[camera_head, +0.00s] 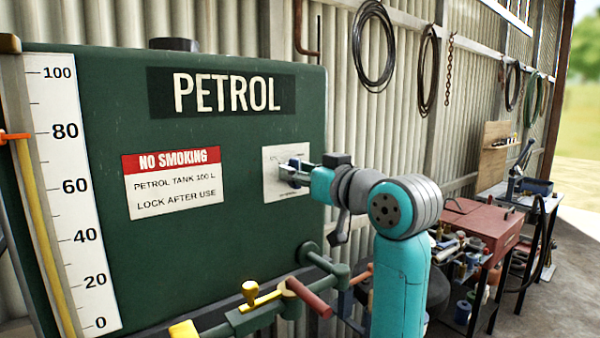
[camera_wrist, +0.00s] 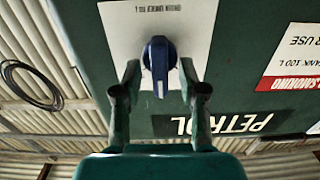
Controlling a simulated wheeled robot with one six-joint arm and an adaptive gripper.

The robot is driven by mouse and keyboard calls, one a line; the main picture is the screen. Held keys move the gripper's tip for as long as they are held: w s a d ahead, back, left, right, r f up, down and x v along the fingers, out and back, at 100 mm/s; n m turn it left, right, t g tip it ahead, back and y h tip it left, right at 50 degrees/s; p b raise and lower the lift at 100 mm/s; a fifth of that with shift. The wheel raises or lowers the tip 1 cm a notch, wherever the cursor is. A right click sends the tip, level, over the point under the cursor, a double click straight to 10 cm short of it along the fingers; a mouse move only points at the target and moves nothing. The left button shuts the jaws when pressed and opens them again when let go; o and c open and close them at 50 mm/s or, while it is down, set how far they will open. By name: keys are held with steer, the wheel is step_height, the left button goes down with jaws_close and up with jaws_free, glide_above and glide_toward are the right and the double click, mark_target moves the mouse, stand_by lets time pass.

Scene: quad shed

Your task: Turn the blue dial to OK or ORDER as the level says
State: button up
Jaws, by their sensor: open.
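The green petrol tank (camera_head: 230,255) carries a white plate (camera_head: 273,186) with the dial, mostly behind my gripper (camera_head: 289,173) in the head view. In the wrist view, which is upside down, the blue dial (camera_wrist: 160,62) sits on the white plate (camera_wrist: 122,30). Its grip points toward the PETROL sign. My gripper (camera_wrist: 160,73) is open, one finger on each side of the dial; contact cannot be told. The level scale (camera_head: 62,105) runs 0 to 100. A yellow column (camera_head: 42,235) rises to about the orange marker (camera_head: 14,137), near 80. Small plate print is unclear.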

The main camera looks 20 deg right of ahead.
steer(key=shift+c, duration=0.3)
jaws_close()
steer(key=n, duration=0.8)
steer(key=shift+s+a+f+n, duration=0.1)
steer(key=shift+a+f+n, duration=0.05)
steer(key=shift+a+n, duration=0.2)
steer(key=shift+n, duration=0.25)
